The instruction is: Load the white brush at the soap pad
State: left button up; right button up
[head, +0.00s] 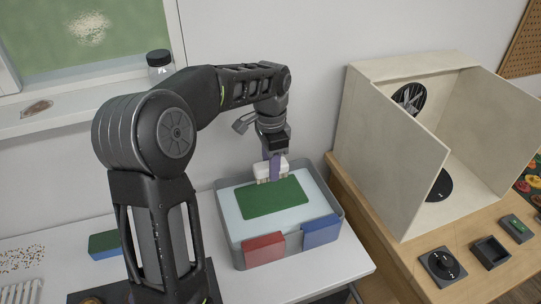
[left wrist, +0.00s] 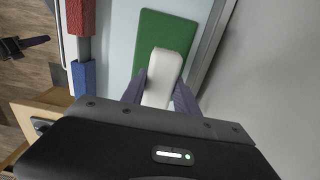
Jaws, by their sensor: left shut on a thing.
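My left gripper (head: 273,160) is shut on the white brush (head: 264,170), which hangs bristles down over the far part of a green pad (head: 272,198). The pad lies flat in a grey tray (head: 219,208) with a pale blue inside. In the left wrist view the brush (left wrist: 167,68) sits between the two purple fingers and overlaps the near part of the green pad (left wrist: 160,27). Whether the bristles touch the pad cannot be told. My right gripper is not seen in the head view.
A red block (head: 264,249) and a blue block (head: 321,232) sit on the tray's front rim. A beige open booth (head: 385,150) with a fan stands on the wooden bench at right. A green and blue sponge (head: 104,245) lies at left.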

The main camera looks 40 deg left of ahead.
pick_arm(q)
jog(key=b, duration=0.4)
send_over(271, 194)
notch_tip(271, 194, down, 6)
jog(key=shift+r, duration=0.25)
jog(key=shift+f+b, duration=0.25)
jog(key=shift+b, duration=0.15)
jog(key=shift+f+b, duration=0.3)
jog(key=shift+f, duration=0.2)
dwell(0.8)
jog(key=shift+s+f, duration=0.1)
dwell(1.1)
jog(key=shift+r+p, duration=2.9)
jog(key=shift+r, duration=0.7)
